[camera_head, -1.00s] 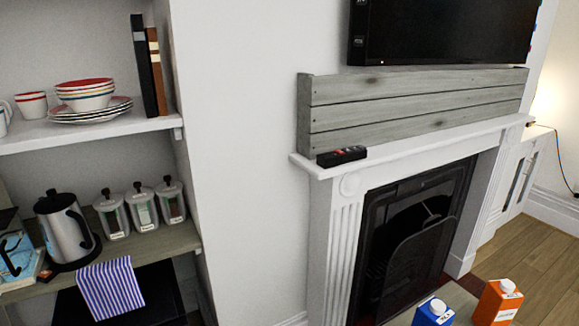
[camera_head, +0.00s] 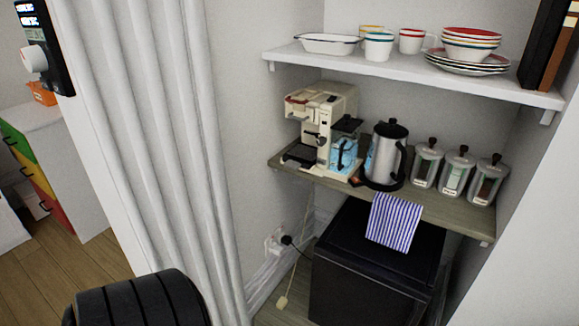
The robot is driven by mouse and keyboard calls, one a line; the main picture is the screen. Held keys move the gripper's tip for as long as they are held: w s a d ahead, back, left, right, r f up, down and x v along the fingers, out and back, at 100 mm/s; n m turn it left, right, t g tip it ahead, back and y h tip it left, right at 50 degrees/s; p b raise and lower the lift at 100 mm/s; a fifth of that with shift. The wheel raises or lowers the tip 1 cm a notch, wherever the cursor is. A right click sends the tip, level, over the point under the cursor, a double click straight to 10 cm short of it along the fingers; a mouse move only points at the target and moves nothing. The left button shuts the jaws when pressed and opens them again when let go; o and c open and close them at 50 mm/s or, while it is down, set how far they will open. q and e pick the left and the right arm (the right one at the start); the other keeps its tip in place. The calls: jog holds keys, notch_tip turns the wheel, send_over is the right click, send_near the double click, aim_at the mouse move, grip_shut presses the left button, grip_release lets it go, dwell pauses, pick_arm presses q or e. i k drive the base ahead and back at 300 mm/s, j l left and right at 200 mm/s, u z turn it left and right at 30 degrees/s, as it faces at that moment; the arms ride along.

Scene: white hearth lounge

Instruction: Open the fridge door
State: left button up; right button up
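A small black fridge (camera_head: 360,291) stands under the lower shelf of the alcove, at the lower right of the head view. Its top and the upper part of its sides show, and its lower part is cut off by the frame's bottom edge. No gap around a door is visible, but the dark surface makes the door and any handle hard to make out. A blue-striped towel (camera_head: 394,222) hangs from the shelf edge and covers part of the fridge's top. Neither of my grippers is in view.
A coffee machine (camera_head: 322,125), kettle (camera_head: 384,155) and several jars (camera_head: 457,172) stand on the lower shelf (camera_head: 465,216). A pale curtain (camera_head: 150,130) hangs left of the alcove. A black ribbed rounded object (camera_head: 140,302) fills the lower left foreground. Wooden floor shows left.

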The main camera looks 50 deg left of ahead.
aim_at(346, 290)
jog(key=u, duration=1.1)
